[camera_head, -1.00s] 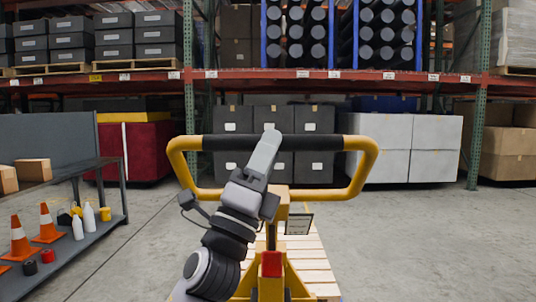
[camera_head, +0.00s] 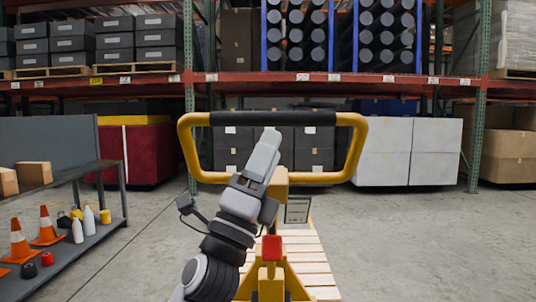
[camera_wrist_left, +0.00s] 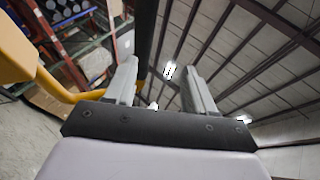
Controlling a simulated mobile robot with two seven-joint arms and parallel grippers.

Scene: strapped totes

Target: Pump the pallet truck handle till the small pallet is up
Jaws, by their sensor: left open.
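The yellow pallet truck handle (camera_head: 358,150) is a closed loop with a black grip bar (camera_head: 270,118) across its top. My left gripper (camera_head: 269,136) is in front of the loop, its tip just below the black bar. In the wrist view its two fingers (camera_wrist_left: 160,88) are apart with nothing held between them. The black bar (camera_wrist_left: 145,35) shows beyond the fingers there, and the yellow loop (camera_wrist_left: 50,85) is at the left. The small wooden pallet (camera_head: 312,266) lies behind the truck's yellow body (camera_head: 275,284), partly hidden; its height off the floor cannot be told. My right gripper is not in view.
A grey bench (camera_head: 118,190) with traffic cones (camera_head: 20,242) and bottles on its lower shelf stands at the left. Racking with grey boxes (camera_head: 312,160) and white boxes (camera_head: 436,150) stands behind. The concrete floor at the right is clear.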

